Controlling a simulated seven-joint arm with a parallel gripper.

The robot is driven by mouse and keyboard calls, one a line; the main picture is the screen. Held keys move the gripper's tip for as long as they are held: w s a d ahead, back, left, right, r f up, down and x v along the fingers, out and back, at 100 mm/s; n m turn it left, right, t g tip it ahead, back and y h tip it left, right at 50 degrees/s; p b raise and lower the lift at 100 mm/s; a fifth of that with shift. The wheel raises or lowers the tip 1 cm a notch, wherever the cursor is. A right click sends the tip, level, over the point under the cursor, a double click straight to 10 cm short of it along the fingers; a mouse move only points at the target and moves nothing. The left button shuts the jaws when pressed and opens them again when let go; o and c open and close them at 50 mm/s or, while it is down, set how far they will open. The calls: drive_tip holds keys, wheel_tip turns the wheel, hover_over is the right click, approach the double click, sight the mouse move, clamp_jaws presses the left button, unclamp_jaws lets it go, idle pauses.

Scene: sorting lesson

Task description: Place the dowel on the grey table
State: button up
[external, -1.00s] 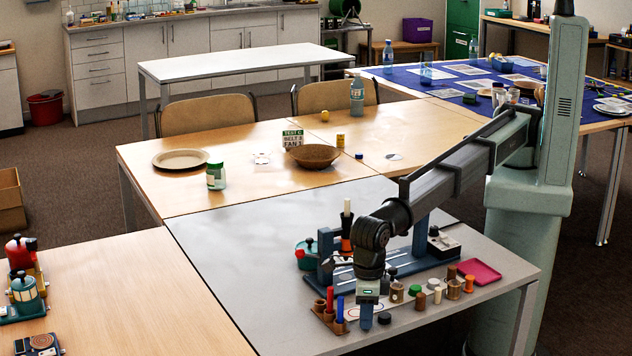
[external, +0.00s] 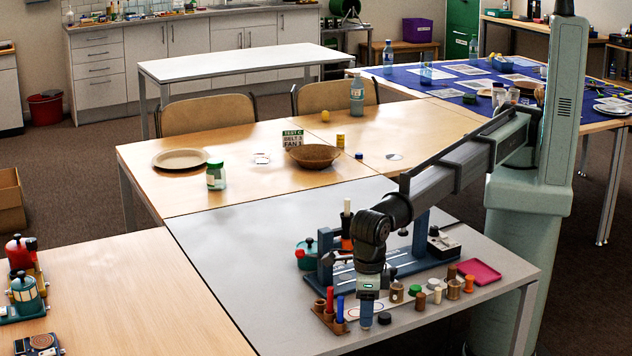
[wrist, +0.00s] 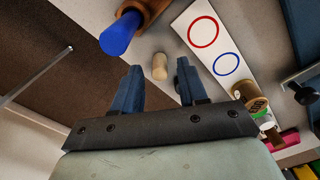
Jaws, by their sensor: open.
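A small pale wooden dowel (wrist: 160,66) shows in the wrist view on the grey table (external: 215,250). It lies in line with the gap between my fingertips, a little beyond them, with space on both sides. My gripper (wrist: 155,82) is open and empty. In the external view my gripper (external: 367,312) points down low over the front part of the grey table. I cannot make out this dowel there; my fingers seem to hide it.
A brown holder with a red peg (external: 329,298) and a blue peg (external: 340,308) stands just left of my gripper. A white card with red and blue circles (wrist: 208,48) lies beside it. Several small cylinders and a pink tray (external: 480,271) are to the right.

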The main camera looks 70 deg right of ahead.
wheel_tip(320, 180, up, 11)
drive_tip(key=shift+f, duration=0.2)
drive_tip(key=shift+o, duration=0.4)
